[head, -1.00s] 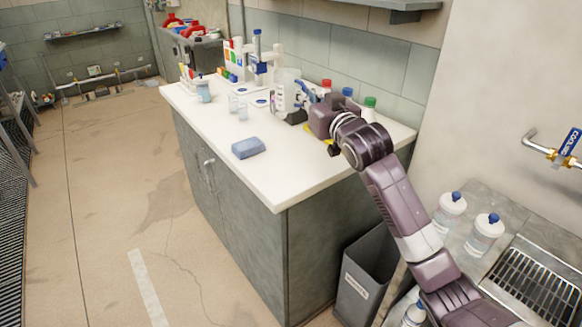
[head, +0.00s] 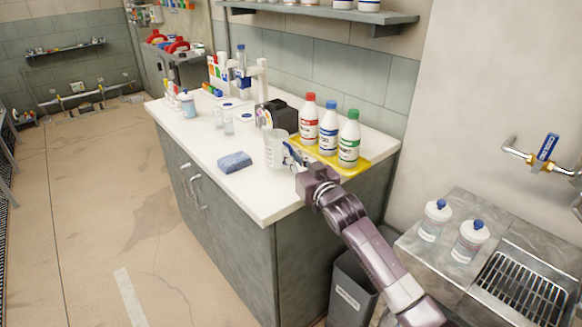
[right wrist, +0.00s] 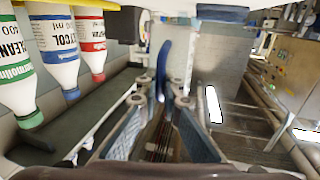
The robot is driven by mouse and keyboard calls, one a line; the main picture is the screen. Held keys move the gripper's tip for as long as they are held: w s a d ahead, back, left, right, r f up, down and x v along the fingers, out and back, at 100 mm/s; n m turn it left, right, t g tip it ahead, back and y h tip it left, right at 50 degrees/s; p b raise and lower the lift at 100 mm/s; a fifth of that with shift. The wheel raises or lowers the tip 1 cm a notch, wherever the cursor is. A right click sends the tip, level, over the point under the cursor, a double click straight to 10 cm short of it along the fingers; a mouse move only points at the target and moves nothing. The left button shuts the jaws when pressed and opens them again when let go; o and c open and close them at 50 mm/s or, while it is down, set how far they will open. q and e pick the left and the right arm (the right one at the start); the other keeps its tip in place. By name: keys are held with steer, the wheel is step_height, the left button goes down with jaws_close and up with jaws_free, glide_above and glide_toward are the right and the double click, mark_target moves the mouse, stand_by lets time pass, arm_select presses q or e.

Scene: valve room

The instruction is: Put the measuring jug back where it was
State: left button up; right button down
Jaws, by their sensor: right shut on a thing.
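The clear measuring jug (head: 277,150) is at the right part of the white counter, just left of the yellow tray (head: 362,170). My right gripper (head: 291,158) comes in from its right side and is shut on it. The jug looks upright; I cannot tell whether its base touches the counter. In the right wrist view, my fingers (right wrist: 163,105) are close together at a curved blue strip (right wrist: 163,65), perhaps the jug's handle. My left gripper is not in view.
Red-capped (head: 308,120), blue-capped (head: 328,130) and green-capped (head: 349,140) bottles stand on the yellow tray close to the gripper. A black box (head: 281,116) stands behind the jug, a blue sponge (head: 235,162) to its left. The front counter corner is bare.

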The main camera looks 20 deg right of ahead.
steer(key=shift+f, duration=1.9)
steer(key=shift+f, duration=0.2)
steer(key=c, duration=2.1)
jaws_free()
steer(key=shift+r, duration=0.1)
steer(key=shift+r, duration=0.2)
steer(key=shift+s+f, duration=0.2)
steer(key=shift+s, duration=0.15)
steer(key=s+d, duration=0.1)
steer(key=s, duration=1)
steer(key=shift+s+d+b, duration=0.15)
steer(key=shift+b, duration=0.25)
